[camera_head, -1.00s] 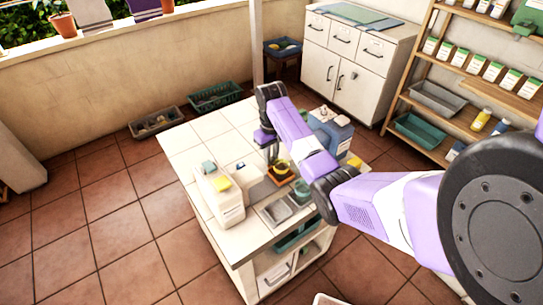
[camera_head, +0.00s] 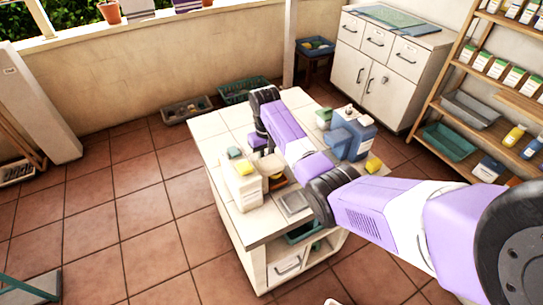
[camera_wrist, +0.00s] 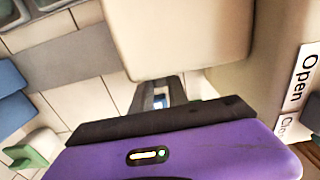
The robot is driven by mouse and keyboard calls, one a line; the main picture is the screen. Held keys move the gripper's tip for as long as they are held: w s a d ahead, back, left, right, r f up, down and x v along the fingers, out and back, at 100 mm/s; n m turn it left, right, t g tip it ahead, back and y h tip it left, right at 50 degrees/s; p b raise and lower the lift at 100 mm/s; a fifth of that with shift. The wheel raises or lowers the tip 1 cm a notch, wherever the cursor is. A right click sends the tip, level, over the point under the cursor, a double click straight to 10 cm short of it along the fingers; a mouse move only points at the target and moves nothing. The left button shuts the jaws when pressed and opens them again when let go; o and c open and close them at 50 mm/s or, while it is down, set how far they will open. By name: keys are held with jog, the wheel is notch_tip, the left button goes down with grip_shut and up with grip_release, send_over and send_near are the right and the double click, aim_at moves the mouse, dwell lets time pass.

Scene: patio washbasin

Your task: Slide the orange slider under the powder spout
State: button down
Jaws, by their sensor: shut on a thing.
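My gripper (camera_head: 262,150) points down over the white-tiled counter, just behind a cream box-shaped unit (camera_head: 243,184). In the wrist view my gripper's fingers (camera_wrist: 159,97) are close together under a large beige body (camera_wrist: 180,38). Their tips and what they hold are mostly hidden. I cannot make out the powder spout.
A blue unit (camera_head: 352,135) stands on the counter behind my arm. A grey tray (camera_head: 295,203) lies near the front edge. A panel lettered "Open" and "Close" (camera_wrist: 300,90) is close at the right in the wrist view.

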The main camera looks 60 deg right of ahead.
jog(key=shift+w+a+r, duration=0.1)
jog(key=shift+w+a, duration=0.1)
jog(key=shift+w, duration=0.05)
jog(key=c, duration=1.3)
grip_release()
jog(key=shift+r+b, duration=0.4)
jog(key=shift+r, duration=3.5)
